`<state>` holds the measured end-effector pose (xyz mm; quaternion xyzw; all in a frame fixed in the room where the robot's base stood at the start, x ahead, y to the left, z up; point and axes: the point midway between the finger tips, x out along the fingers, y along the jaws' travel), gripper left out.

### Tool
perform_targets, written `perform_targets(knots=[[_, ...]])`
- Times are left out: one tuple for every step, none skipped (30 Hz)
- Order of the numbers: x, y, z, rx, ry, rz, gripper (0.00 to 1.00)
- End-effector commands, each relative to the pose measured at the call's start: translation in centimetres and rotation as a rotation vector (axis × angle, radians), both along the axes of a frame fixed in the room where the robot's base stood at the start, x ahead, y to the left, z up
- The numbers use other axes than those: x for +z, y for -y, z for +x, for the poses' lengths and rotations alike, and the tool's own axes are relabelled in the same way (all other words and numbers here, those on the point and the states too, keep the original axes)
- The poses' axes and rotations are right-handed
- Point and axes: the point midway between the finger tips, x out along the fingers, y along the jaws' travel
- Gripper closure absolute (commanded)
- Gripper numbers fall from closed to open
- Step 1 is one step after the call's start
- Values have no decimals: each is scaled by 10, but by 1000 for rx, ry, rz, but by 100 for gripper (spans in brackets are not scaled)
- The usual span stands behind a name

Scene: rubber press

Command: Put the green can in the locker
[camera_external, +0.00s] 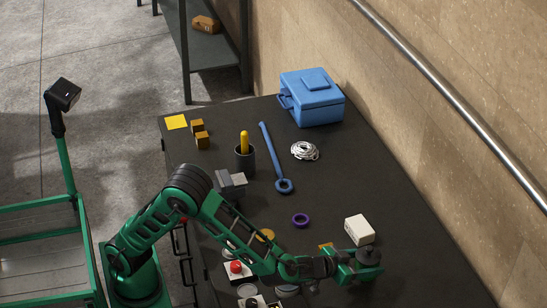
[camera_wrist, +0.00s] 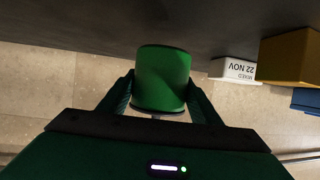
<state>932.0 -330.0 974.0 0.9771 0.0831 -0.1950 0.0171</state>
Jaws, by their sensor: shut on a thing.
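The green can (camera_wrist: 162,75) sits between the two fingers of my gripper (camera_wrist: 160,96) in the wrist view, and the fingers are shut on it. In the external view my gripper (camera_external: 358,267) is over the near right part of the dark bench, just in front of the white box. The can is hard to separate from the green gripper there. Whether the can touches the bench top cannot be told. No locker can be clearly made out in either view.
The bench (camera_external: 345,185) holds a white box (camera_external: 359,229), a purple ring (camera_external: 300,220), a blue wrench (camera_external: 272,160), a coil (camera_external: 305,151), a dark cup (camera_external: 245,161) and a blue toolbox (camera_external: 312,100). A wall with a rail (camera_external: 440,80) runs along the right.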

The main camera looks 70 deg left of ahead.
Motion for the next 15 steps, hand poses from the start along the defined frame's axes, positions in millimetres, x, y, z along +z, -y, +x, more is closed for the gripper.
perform_targets(knots=[[-8, 0, 0, -2, -2, 3, 71], [-13, 0, 0, -2, -2, 3, 71], [-18, 0, 0, -2, -2, 3, 71], [-21, 0, 0, -1, -1, 3, 71], [-22, 0, 0, -1, 0, 2, 71], [-23, 0, 0, 0, 1, 1, 71], [-23, 0, 0, -1, 1, 1, 71], [-23, 0, 0, -1, 1, 0, 71], [-22, 0, 0, -1, 1, 0, 71], [-22, 0, 0, -1, 1, 0, 71], [-22, 0, 0, -1, 1, 0, 71], [-23, 0, 0, -1, 1, 0, 71], [-23, 0, 0, -1, 1, 0, 71], [-24, 0, 0, -1, 1, 0, 71], [-25, 0, 0, -1, 1, 1, 71]])
